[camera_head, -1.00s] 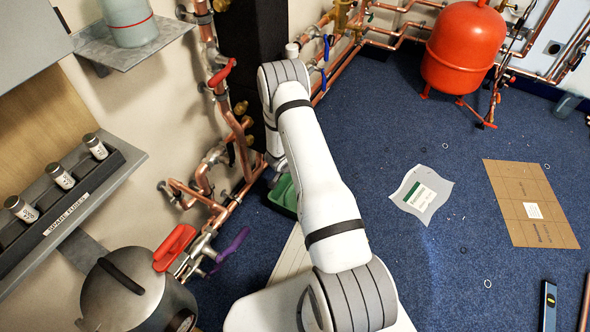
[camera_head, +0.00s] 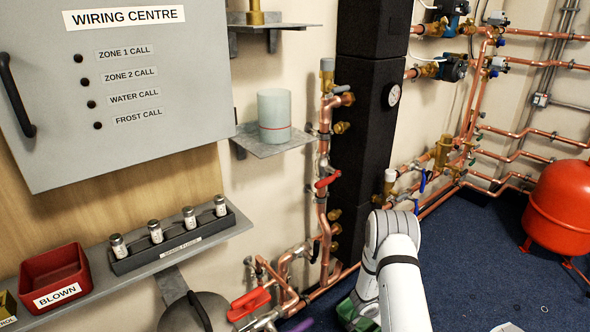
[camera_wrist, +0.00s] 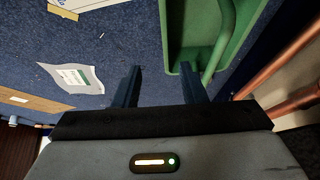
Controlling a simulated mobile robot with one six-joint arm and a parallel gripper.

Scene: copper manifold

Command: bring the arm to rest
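My arm shows at the lower right of the head view, its white links folded down beside the copper pipework. My gripper (camera_wrist: 160,88) is in the wrist view, with two dark fingers set well apart and nothing between them. Beyond the fingers are the blue carpet and a green tray (camera_wrist: 188,55), which lies on the floor by the right finger. The tray also shows partly behind my arm in the head view (camera_head: 350,312). The gripper itself is hidden in the head view.
Copper pipes with a red-handled valve (camera_head: 327,181) run up the wall left of my arm. A red vessel (camera_head: 562,208) stands at the right. A shelf with a red BLOWN bin (camera_head: 55,280) and fuses is at the left. A paper sheet (camera_wrist: 75,77) lies on the carpet.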

